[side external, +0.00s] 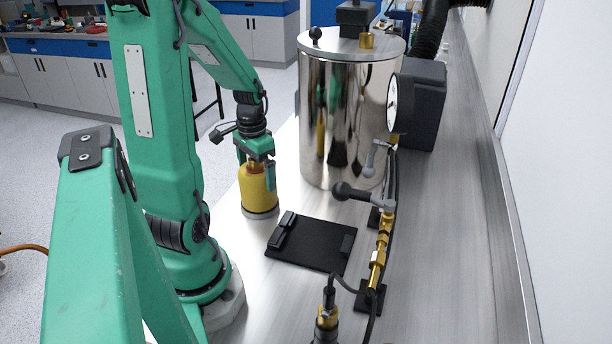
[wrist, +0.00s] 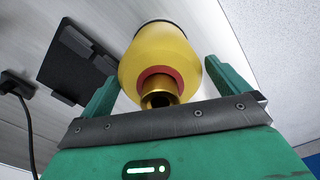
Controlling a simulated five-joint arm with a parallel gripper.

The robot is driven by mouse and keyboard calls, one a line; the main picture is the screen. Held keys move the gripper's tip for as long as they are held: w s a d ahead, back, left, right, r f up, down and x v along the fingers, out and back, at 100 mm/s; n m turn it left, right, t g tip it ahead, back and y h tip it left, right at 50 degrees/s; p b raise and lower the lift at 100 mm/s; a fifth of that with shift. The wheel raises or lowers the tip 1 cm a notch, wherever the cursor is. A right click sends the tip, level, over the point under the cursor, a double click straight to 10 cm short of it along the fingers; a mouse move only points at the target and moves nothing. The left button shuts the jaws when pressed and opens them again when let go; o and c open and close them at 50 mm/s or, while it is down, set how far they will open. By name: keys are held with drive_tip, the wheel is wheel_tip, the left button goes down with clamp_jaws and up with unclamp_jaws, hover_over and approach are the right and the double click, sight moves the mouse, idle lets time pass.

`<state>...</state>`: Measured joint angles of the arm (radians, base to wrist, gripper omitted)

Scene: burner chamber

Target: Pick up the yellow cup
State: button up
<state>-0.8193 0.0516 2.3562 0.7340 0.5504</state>
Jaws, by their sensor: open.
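The yellow cup (side external: 258,190) is a yellow vessel with a red ring and a brass neck, standing upright on the metal bench left of the steel chamber. In the wrist view the yellow cup (wrist: 160,62) lies between my two green fingers, its brass neck toward the gripper body. My gripper (side external: 256,178) points down over the cup, with a finger on either side of its upper part. In the wrist view my gripper (wrist: 164,88) is open, and gaps show between the fingers and the cup. The far side of the cup is hidden.
A black tray (side external: 308,246) lies flat just right of the cup; it also shows in the wrist view (wrist: 72,62). The polished steel chamber (side external: 342,120) stands close behind. Brass valves (side external: 378,260) with a dark-handled lever (side external: 360,196) and hoses line the right.

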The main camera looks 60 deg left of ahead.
drive_tip(key=shift+f, duration=0.3)
drive_tip(key=c, duration=1.9)
drive_tip(key=shift+r, duration=0.15)
wheel_tip(320, 180, up, 18)
drive_tip(key=shift+f, duration=0.1)
